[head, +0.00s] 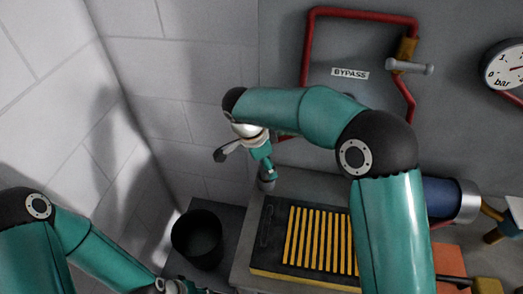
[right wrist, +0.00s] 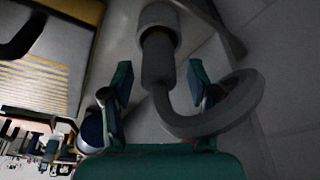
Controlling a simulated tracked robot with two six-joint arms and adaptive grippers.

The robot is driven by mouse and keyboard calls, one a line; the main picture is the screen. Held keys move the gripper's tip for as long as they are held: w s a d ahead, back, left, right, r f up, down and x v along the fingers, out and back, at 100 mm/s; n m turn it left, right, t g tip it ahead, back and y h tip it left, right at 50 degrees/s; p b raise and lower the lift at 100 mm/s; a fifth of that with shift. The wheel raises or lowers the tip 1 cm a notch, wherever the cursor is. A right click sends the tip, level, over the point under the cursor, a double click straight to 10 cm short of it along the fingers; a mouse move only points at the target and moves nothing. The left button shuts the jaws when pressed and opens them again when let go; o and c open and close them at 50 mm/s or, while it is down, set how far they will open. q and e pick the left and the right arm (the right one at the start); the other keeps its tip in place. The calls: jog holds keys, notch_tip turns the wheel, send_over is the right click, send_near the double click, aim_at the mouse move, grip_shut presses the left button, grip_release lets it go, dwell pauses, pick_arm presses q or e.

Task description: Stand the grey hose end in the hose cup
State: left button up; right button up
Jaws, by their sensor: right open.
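The grey hose end (right wrist: 157,62) is a short cylinder in the right wrist view, between and beyond the finger pads. A wider grey sleeve (right wrist: 158,22) surrounds its far end; I cannot tell whether this is the hose cup or a collar. The grey hose (right wrist: 245,98) curls away to the right. My right gripper (right wrist: 160,78) is open, with gaps beside the hose end. In the head view it points down (head: 265,165) above a small grey cylindrical piece (head: 267,183) at the bench corner. My left gripper (head: 176,288) is mostly cut off at the bottom edge.
A black bucket (head: 197,240) stands left of the bench (head: 238,270). A tray with yellow slats (head: 262,274) lies right of the bucket. Red piping (head: 360,13) and a gauge (head: 505,66) are on the back wall. A blue cylinder (head: 440,197) lies at right.

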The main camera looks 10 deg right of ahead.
jog(key=v, duration=1.2)
jog(key=shift+b, duration=0.35)
jog(key=shift+s, duration=0.15)
